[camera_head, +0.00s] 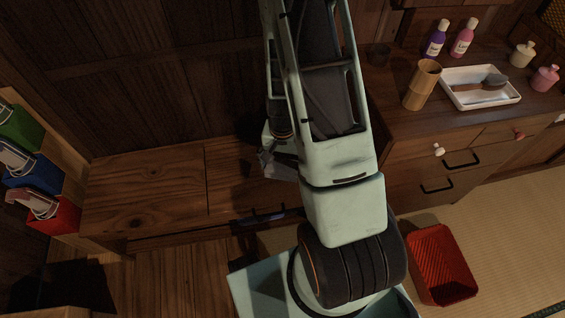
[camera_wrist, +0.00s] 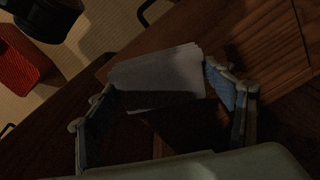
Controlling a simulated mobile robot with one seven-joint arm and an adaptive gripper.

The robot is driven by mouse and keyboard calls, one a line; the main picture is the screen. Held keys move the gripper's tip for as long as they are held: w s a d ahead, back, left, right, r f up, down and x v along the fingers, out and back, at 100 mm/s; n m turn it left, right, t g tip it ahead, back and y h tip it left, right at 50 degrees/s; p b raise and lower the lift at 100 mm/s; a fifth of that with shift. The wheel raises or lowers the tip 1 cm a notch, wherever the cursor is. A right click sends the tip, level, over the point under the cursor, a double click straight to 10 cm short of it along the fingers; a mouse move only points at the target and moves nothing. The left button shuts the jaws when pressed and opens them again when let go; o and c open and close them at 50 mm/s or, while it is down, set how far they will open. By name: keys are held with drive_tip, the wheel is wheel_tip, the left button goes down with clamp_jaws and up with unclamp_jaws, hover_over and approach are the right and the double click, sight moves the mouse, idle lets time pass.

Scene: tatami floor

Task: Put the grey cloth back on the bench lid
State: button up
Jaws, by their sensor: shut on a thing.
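A pale grey folded cloth with layered edges (camera_wrist: 160,72) lies between the two fingers of my gripper (camera_wrist: 160,84) in the wrist view. My gripper is shut on it, one finger at each side. The left part of the lid is bare. I cannot tell whether the cloth touches the wood below it.
Green, blue and red bins (camera_head: 52,215) stand on a shelf at the left. At the right, a dresser (camera_head: 405,125) bears a wooden cup (camera_head: 421,86), a white tray (camera_head: 452,94) with a brush, and bottles. A red basket (camera_head: 440,265) stands on the tatami.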

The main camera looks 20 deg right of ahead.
drive_tip(key=w+d+f, duration=0.1)
drive_tip(key=w+f, duration=0.1)
drive_tip(key=w+d+f+b, duration=0.1)
drive_tip(key=w+f, duration=0.1)
drive_tip(key=w+d+f+b, duration=0.1)
drive_tip(key=w+f, duration=0.2)
drive_tip(key=shift+w+d+f+b, duration=0.1)
drive_tip(key=shift+w+f+b, duration=0.1)
drive_tip(key=shift+f+b, duration=0.5)
drive_tip(key=shift+w+f+b, duration=0.15)
drive_tip(key=shift+f+b, duration=0.1)
drive_tip(key=shift+f, duration=0.8)
drive_tip(key=shift+f, duration=0.2)
drive_tip(key=o, duration=1.2)
drive_tip(key=shift+r, duration=0.2)
wheel_tip(320, 180, up, 12)
drive_tip(key=p, duration=0.4)
